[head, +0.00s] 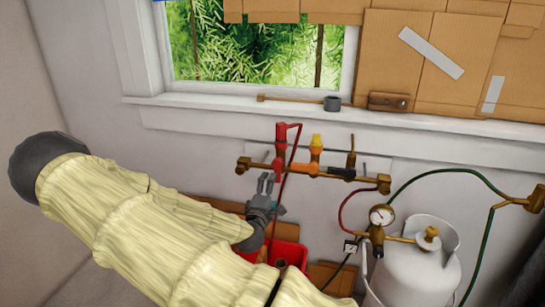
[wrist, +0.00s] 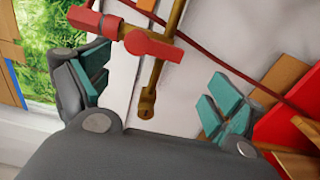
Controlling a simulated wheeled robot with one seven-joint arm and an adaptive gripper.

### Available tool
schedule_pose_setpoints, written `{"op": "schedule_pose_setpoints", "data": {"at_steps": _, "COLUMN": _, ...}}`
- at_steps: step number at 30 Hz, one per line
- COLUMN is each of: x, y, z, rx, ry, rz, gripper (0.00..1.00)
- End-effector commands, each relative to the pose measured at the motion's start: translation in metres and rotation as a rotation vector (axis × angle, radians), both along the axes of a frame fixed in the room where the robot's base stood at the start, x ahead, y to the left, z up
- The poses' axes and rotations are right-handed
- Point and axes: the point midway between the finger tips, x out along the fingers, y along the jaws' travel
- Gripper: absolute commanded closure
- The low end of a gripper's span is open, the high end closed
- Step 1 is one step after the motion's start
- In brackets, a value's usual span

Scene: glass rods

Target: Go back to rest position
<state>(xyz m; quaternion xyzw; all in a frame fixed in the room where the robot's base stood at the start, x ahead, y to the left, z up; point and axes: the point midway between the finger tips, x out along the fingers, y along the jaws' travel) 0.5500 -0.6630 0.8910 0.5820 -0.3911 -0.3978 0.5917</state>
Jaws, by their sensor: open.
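My gripper (head: 265,183) is open in the head view, pointing up just below the left part of the brass manifold (head: 330,174). In the wrist view my gripper (wrist: 154,86) shows its teal finger pads spread wide apart, with nothing held between them. A red valve handle (wrist: 152,46) and a brass pipe end (wrist: 147,103) show beyond and between the fingers, apart from the pads. In the head view the red valve (head: 281,140) stands on the manifold, with an orange and yellow valve (head: 315,150) to its right. My padded arm covers the lower left.
A white gas tank (head: 415,265) with a pressure gauge (head: 382,215) stands at the lower right. Red and green hoses run nearby. A red container (head: 288,256) sits below my gripper. A window sill (head: 230,103) runs above, and the wall at left is bare.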

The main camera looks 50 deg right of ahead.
Motion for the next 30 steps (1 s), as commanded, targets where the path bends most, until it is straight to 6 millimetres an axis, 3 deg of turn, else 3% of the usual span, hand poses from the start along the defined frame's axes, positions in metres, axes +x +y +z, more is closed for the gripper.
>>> {"op": "schedule_pose_setpoints", "data": {"at_steps": 6, "x": -0.003, "y": 0.009, "z": 0.000, "rx": 0.000, "ry": 0.000, "rz": 0.001, "gripper": 0.07}}
{"op": "schedule_pose_setpoints", "data": {"at_steps": 24, "x": -0.004, "y": 0.009, "z": -0.001, "rx": 0.003, "ry": 0.000, "rz": 0.000, "gripper": 0.07}}
{"op": "schedule_pose_setpoints", "data": {"at_steps": 28, "x": -0.010, "y": 0.015, "z": -0.022, "rx": 0.059, "ry": 0.010, "rz": 0.003, "gripper": 0.07}}
{"op": "schedule_pose_setpoints", "data": {"at_steps": 30, "x": -0.017, "y": 0.024, "z": -0.047, "rx": 0.126, "ry": 0.019, "rz": 0.007, "gripper": 0.07}}
